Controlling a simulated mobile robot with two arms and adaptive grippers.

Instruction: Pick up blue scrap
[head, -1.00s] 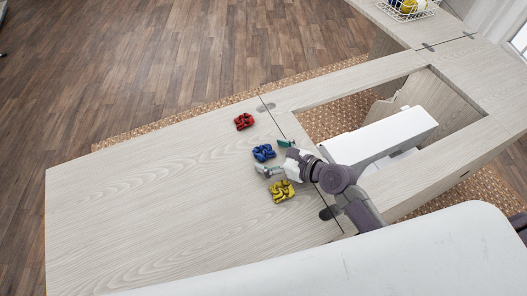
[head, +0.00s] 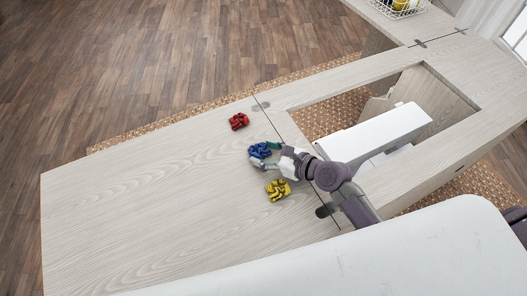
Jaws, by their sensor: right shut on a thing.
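The blue scrap (head: 259,150) is a crumpled blue bundle on the pale wooden cabinet top (head: 150,200), between a red scrap and a yellow scrap. My right gripper (head: 264,155) reaches it from the right, with a fingertip on either side of it. The gripper is shut on the blue scrap, which still looks to be at the level of the top. My left gripper is not in view.
The red scrap (head: 239,121) lies behind the blue one, and the yellow scrap (head: 278,189) lies close in front, near my gripper. A white sewing machine (head: 375,136) sits in the cabinet opening at right. A wire basket (head: 402,8) stands at the top right. The left of the top is clear.

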